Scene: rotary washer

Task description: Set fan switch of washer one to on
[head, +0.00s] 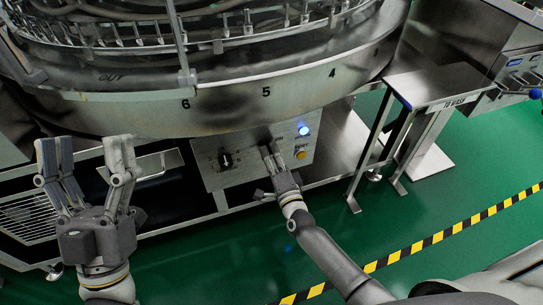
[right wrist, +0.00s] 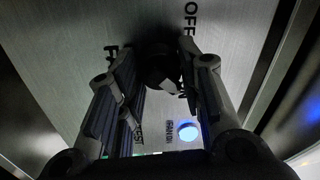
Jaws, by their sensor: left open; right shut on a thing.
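The steel control panel (head: 208,179) sits on the front of the round washer (head: 225,112). My right gripper (head: 270,152) is at the panel's middle and hides the switch there in the head view. In the right wrist view, its fingers (right wrist: 160,88) are shut on a black rotary knob (right wrist: 158,66), one on each side. The lettering "OFF" (right wrist: 190,14) is beside the knob; other lettering is partly covered by the fingers. Another black rotary switch (head: 226,160) is left of my right gripper. My left gripper (head: 88,150) is open and empty, away from the panel.
A lit blue button (head: 303,129) and a yellow button (head: 300,154) are on the panel's right side; a blue light shows in the right wrist view (right wrist: 187,131). A steel side table (head: 440,83) stands right. Green floor (head: 345,235) is open in front.

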